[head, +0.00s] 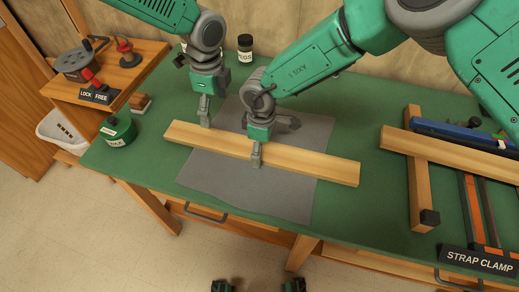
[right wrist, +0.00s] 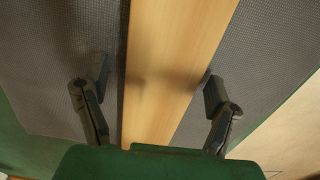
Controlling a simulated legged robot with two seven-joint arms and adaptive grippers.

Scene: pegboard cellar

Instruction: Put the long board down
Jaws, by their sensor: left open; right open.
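The long board (head: 300,163) is a pale wooden plank lying across the grey mat (head: 240,198) on the green bench. It runs from upper left to lower right, and its ends reach past the mat. My left gripper (head: 205,118) is open at the board's left part, close to its far edge. The left gripper's contact with the board cannot be told.
A wooden clamp rack with a blue-topped bar (head: 465,132) and a strap clamp sign (head: 478,262) stands right of the board. A green tin (head: 118,130) and a small brush (head: 140,101) are at the left. A dark-lidded jar (head: 245,47) stands behind. The bench front is clear.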

